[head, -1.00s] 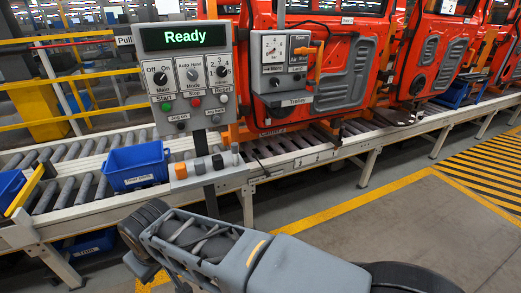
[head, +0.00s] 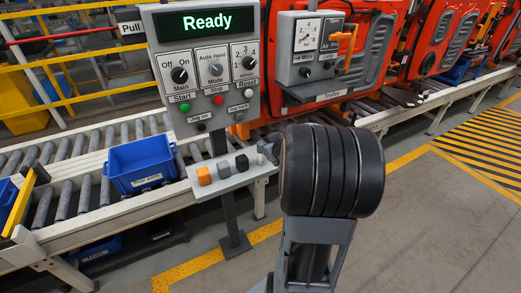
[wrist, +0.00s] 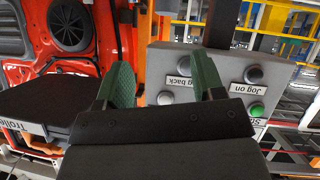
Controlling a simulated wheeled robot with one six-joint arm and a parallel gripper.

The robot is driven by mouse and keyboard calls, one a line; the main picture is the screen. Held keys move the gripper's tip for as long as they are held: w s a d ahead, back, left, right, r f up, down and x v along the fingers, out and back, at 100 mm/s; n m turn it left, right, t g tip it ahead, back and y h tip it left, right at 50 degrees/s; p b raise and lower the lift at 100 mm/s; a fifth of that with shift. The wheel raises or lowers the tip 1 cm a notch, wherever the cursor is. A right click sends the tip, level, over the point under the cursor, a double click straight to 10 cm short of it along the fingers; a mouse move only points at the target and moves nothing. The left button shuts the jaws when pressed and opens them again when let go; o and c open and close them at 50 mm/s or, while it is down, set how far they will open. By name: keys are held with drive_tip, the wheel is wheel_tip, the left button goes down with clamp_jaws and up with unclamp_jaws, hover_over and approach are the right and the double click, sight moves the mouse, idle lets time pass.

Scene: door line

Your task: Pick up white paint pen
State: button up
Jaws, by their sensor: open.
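Beyond the fingers are the panel and red door. In the head view my arm hides most of the gripper.
The control panel (head: 208,72) reading Ready stands just above the shelf. A trolley box (head: 308,48) with an orange handle hangs right of it. A blue bin (head: 141,166) sits on the roller conveyor to the left. The floor at the right is clear.

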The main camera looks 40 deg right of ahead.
sight(261, 154)
drive_tip(key=s+d+f+n+t+y+p, duration=0.1)
drive_tip(key=s+d+f+y, duration=0.1)
drive_tip(key=d+f+y, duration=0.1)
drive_tip(key=shift+y, duration=0.8)
drive_tip(key=shift+p+x, duration=0.9)
drive_tip(key=shift+x, duration=5.5)
drive_tip(key=shift+s, duration=0.1)
drive_tip(key=shift+c, duration=0.3)
drive_tip(key=c, duration=0.9)
